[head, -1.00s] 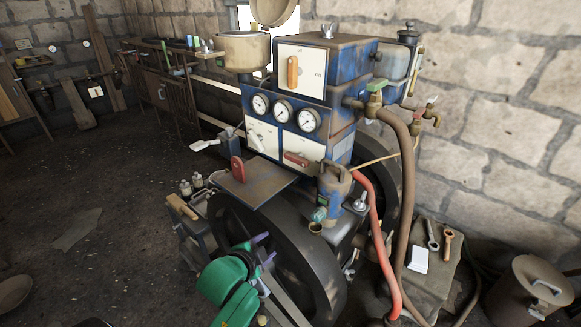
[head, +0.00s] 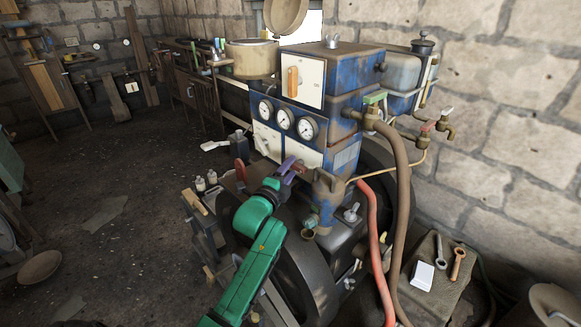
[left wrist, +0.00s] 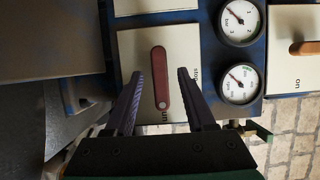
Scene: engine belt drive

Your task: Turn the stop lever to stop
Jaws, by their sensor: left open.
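The stop lever is a dark red bar (left wrist: 159,75) on a white plate (left wrist: 185,45) in the left wrist view. The plate bears the words "stop" and "run", the latter partly hidden by a finger. The lever lies lengthwise between the two fingers of my left gripper (left wrist: 160,80). The gripper is open, with a gap on both sides of the lever. In the head view my left gripper (head: 287,170) is at the engine's front and covers most of the lever. My right gripper is not in view.
Gauges (head: 285,119) sit above the plate, and an orange switch handle (head: 293,80) is higher up. A second red handle (head: 241,172) stands to the left. A brown hose (head: 402,190) and a red hose (head: 374,235) hang at the right. A large black wheel (head: 315,275) is below.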

